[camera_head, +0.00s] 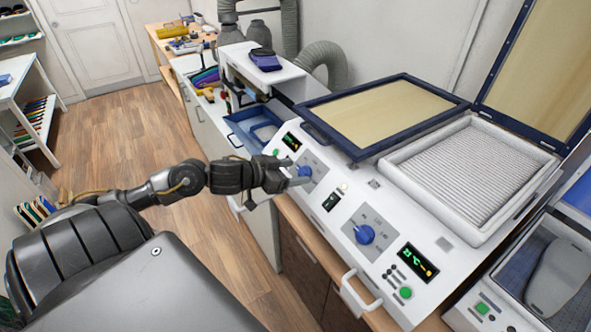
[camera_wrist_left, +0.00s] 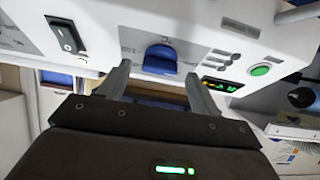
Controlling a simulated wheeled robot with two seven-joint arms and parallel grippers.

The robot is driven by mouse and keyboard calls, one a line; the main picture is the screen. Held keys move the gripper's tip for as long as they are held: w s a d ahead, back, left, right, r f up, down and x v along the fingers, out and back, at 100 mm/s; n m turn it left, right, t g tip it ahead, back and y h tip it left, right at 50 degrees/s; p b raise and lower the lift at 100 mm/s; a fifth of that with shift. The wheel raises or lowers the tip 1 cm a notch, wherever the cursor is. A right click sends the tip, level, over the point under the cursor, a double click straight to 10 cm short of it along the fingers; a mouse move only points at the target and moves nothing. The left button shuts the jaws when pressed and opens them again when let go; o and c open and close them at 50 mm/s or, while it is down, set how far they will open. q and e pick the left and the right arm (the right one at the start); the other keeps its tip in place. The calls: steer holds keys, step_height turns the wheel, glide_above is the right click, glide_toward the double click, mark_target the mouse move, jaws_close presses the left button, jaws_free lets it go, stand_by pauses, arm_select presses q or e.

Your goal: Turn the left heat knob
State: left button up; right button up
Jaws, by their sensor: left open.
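The left heat knob (camera_head: 304,171) is a blue knob on the white sloped front panel of the heating machine (camera_head: 316,157). It also shows in the left wrist view (camera_wrist_left: 160,61), in front of my left gripper and between its two fingers. My left gripper (camera_head: 294,173) reaches in from the left at that knob, and partly covers it in the head view. In the left wrist view the fingers (camera_wrist_left: 157,82) are spread apart, one on each side of the knob. I cannot tell whether they touch it. My right gripper is not in view.
A second blue knob (camera_head: 364,234) sits further right on the panel, near a lit display (camera_head: 418,262). A black rocker switch (camera_head: 331,201) lies between the knobs. A white handle (camera_head: 358,292) sticks out below. A blue tray (camera_head: 258,128) stands behind the arm.

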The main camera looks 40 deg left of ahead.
arm_select(q)
steer(key=shift+w+d+f, duration=0.2)
steer(key=shift+w+f, duration=0.05)
steer(key=shift+w, duration=0.35)
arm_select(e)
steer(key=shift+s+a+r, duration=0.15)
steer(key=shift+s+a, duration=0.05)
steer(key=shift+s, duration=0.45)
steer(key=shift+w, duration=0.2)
arm_select(q)
steer(key=c, duration=1)
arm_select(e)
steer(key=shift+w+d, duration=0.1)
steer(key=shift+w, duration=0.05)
